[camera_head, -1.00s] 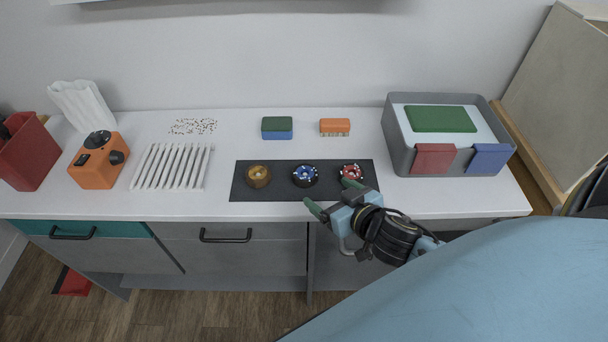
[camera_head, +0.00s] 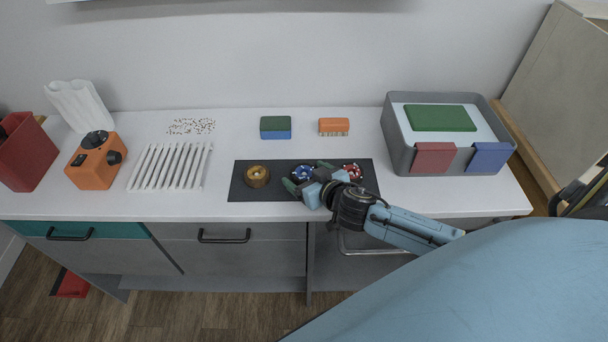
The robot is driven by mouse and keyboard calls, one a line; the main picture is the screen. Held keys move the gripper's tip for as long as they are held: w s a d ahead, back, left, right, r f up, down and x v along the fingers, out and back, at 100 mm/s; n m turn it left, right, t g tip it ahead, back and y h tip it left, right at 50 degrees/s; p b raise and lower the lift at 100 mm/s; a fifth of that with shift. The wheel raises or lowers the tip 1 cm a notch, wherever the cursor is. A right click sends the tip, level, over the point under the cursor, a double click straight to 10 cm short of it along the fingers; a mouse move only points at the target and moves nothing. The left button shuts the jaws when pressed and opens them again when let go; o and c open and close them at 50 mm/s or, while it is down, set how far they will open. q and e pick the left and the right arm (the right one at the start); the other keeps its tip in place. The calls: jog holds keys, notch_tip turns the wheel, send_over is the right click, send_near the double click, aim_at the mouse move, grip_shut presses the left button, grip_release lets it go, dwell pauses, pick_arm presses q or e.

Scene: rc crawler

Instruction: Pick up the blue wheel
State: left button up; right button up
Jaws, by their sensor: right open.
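The blue wheel (camera_head: 303,172) has a blue hub and a black tyre. It lies on the dark mat (camera_head: 280,191), between a gold wheel (camera_head: 257,176) on the left and a red wheel (camera_head: 351,172) on the right. My right gripper (camera_head: 306,178) is over the blue wheel with its green-tipped fingers apart, one towards each side of it. The gripper covers the near part of the wheel, and I cannot tell whether the fingers touch it. My left gripper is out of view.
A grey bin (camera_head: 397,151) with red and blue flaps stands at the right. A sponge-like green and blue block (camera_head: 275,128) and an orange brush (camera_head: 334,126) lie behind the mat. A white rack (camera_head: 170,167) and orange device (camera_head: 96,160) are at the left.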

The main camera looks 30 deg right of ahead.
jog(key=c, duration=1.1)
jog(key=shift+o, duration=0.2)
